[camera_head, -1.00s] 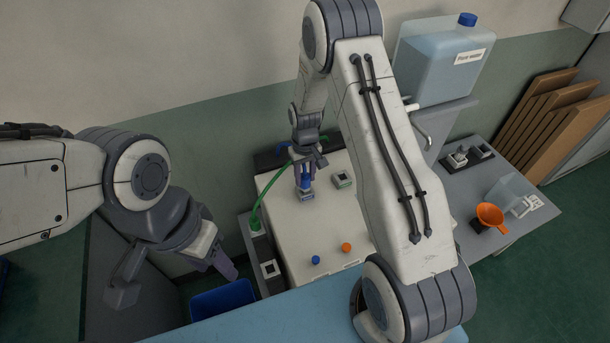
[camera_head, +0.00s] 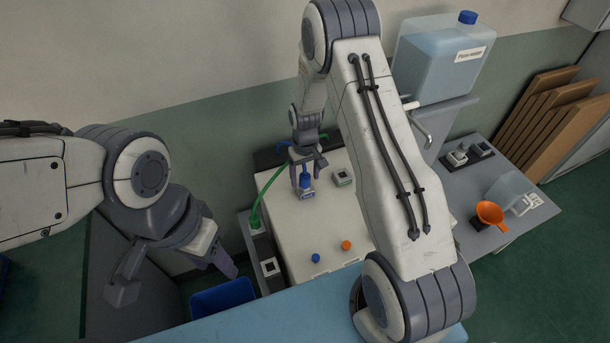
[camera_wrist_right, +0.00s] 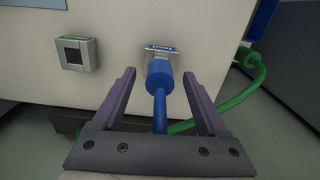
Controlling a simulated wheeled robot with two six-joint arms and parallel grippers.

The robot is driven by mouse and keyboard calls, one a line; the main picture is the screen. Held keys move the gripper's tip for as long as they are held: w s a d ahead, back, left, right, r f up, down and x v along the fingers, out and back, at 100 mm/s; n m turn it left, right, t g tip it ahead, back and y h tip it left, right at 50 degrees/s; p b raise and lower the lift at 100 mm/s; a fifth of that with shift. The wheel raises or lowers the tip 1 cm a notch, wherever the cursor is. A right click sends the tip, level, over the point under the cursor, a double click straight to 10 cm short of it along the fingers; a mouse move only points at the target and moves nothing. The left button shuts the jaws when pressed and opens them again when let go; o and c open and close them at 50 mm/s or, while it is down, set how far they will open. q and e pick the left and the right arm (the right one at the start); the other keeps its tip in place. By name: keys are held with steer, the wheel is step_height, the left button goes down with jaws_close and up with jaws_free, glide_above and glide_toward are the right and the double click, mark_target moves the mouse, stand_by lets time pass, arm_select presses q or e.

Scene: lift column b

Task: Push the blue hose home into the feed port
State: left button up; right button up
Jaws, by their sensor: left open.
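The blue hose (camera_wrist_right: 160,95) has its thick blue end (camera_wrist_right: 159,71) at the port with a blue label strip (camera_wrist_right: 162,47) on the pale machine, whose lettering is too small to read. The end lines up with the port; I cannot tell how deep it sits. In the head view the hose end (camera_head: 306,181) stands upright on that port (camera_head: 307,194). My right gripper (camera_wrist_right: 159,73) is open, with its fingers on either side of the hose and a gap to each. My left gripper (camera_head: 230,268) is open and empty, hanging left of the machine.
A green hose (camera_head: 264,192) runs to a port on the left ledge. An empty square port (camera_head: 343,178) lies right of the blue hose. Blue and orange knobs (camera_head: 346,245) sit at the machine's front. A blue bin (camera_head: 222,297) stands below my left gripper.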

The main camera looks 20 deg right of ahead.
step_height(320, 180, up, 9)
steer(key=shift+r+b, duration=0.1)
steer(key=shift+b, duration=1.15)
steer(key=shift+r, duration=0.65)
steer(key=shift+s+a+r, duration=0.1)
steer(key=shift+a+r, duration=0.05)
steer(key=shift+a, duration=0.1)
steer(key=s+a+r+n, duration=0.3)
steer(key=s+a+r, duration=0.5)
steer(key=s+a, duration=0.4)
steer(key=s+a+r+n, duration=0.1)
steer(key=s, duration=0.7)
steer(key=s+a+r+n+y, duration=0.1)
steer(key=s+a+r+n, duration=0.1)
steer(key=s, duration=0.7)
